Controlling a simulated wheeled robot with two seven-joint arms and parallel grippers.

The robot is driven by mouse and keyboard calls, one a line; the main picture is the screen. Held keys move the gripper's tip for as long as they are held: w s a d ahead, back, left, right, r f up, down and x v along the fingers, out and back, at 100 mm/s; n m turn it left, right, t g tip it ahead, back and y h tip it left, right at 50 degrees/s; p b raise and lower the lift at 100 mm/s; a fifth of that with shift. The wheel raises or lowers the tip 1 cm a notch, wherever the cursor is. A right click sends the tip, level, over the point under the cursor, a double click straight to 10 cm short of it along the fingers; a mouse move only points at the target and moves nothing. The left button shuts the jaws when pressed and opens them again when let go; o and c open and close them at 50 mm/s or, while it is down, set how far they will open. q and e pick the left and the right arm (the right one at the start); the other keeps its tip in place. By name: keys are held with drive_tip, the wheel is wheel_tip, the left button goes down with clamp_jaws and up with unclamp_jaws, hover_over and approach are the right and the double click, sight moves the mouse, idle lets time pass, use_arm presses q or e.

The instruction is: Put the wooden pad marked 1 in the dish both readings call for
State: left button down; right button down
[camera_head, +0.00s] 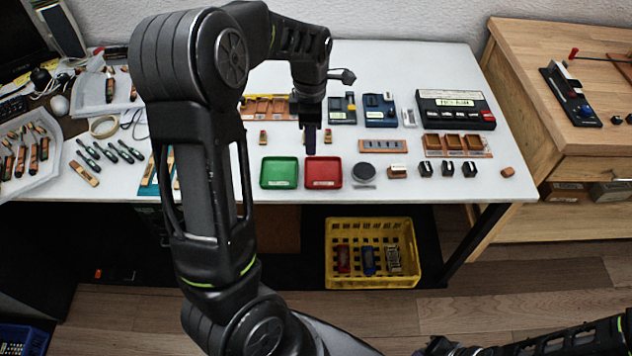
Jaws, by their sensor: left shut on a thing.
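My left gripper (310,122) points down over the white table, behind the gap between the two dishes. It is shut on a small dark purplish piece (311,142), mostly hidden by the jaws; no mark on it is readable. A green dish (264,174) and a red dish (338,174) stand side by side in front of it, each with a small label on its front. Small wooden pieces stand to the left (263,137) and right (328,136) of the gripper; their marks are too small to read. My right gripper is out of view.
A black box with a display (455,98) stands at the back right, with a wooden compartment tray (434,142) before it. A round grey disc (364,171) and several small blocks lie right of the red dish. A yellow crate (340,280) is below the table.

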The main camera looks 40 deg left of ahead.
use_arm(q)
drive_tip(key=shift+w+f, duration=0.1)
drive_tip(key=shift+w, duration=0.05)
drive_tip(key=shift+f, duration=0.15)
hover_over(312, 174)
wheel_tip(312, 174, down, 6)
drive_tip(key=shift+r, duration=0.1)
drive_tip(key=shift+f+p, duration=0.4)
drive_tip(key=shift+f, duration=1.5)
drive_tip(key=shift+f, duration=0.2)
drive_tip(key=c, duration=0.9)
unclamp_jaws()
drive_tip(key=shift+r, duration=0.2)
